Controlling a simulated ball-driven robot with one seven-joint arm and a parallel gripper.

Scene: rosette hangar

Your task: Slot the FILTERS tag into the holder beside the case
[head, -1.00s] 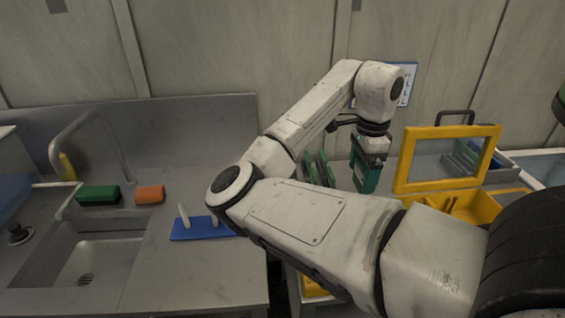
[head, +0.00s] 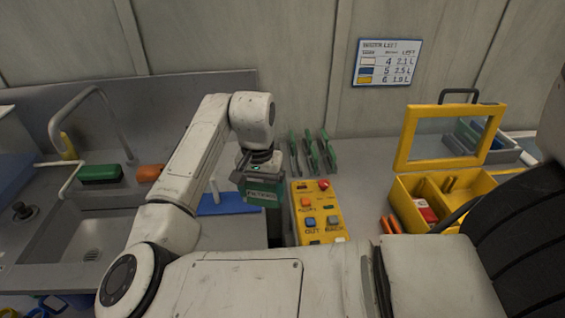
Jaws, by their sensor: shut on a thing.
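My gripper (head: 258,180) points down in the middle of the head view, above the counter and left of the yellow button panel. It is shut on a green tag (head: 262,197) with a pale label whose small lettering looks like FILTERS. The tag hangs below the jaws, and part of it is hidden by them. The yellow case (head: 408,205) stands open at the right, its framed lid upright. I cannot make out which thing is the tag holder.
Grey counter is free between panel and case.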

